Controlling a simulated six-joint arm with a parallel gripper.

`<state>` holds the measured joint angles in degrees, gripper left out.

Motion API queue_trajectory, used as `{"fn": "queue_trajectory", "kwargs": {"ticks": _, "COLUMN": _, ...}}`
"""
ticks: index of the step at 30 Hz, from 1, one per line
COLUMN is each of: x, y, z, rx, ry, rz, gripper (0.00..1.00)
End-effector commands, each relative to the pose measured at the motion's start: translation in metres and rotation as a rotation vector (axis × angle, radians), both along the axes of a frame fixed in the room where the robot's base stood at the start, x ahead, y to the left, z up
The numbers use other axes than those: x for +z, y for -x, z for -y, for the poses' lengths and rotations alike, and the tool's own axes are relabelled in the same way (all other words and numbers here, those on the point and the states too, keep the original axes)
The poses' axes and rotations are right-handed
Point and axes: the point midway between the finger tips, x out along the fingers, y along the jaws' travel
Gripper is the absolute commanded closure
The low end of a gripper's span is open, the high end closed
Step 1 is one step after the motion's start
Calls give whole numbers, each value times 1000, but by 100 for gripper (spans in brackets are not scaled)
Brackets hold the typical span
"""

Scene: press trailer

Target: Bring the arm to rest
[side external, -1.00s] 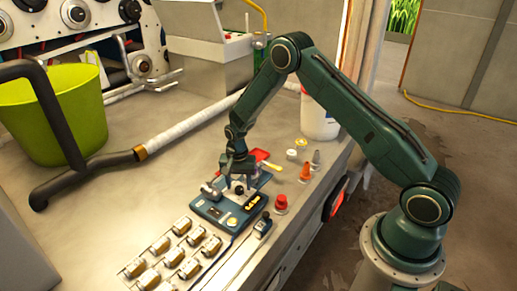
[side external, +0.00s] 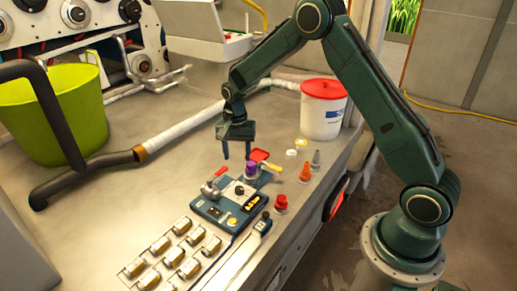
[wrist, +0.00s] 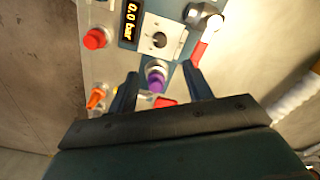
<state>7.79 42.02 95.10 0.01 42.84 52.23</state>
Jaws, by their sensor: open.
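My gripper (side external: 237,156) hangs in the air above the far end of the blue control box (side external: 213,208). Its two fingers point down, apart, with nothing between them. A purple-topped fitting (side external: 250,171) stands at the far end of the box, below the fingers and apart from them. In the wrist view my gripper (wrist: 160,75) is open, and the purple-topped fitting (wrist: 156,82) shows between the fingertips. The box's display (wrist: 130,20) reads 0.0 bar. A red-handled lever (side external: 213,183) is on the box's left side.
Several metal blocks (side external: 172,257) sit in rows in front of the box. Small red, orange and grey-tipped items (side external: 305,172) stand on the right. A white bucket with a red lid (side external: 322,110), a green tub (side external: 55,115) and a wrapped pipe (side external: 185,125) are farther back.

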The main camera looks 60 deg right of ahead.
Motion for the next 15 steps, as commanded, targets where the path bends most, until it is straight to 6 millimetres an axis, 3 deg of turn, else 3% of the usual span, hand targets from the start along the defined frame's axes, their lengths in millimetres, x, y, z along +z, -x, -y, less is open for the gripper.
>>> {"fn": "queue_trajectory", "kwargs": {"ticks": 15, "x": 8, "y": 1, "z": -1, "rx": 13, "ry": 0, "rz": 7, "gripper": 50}}
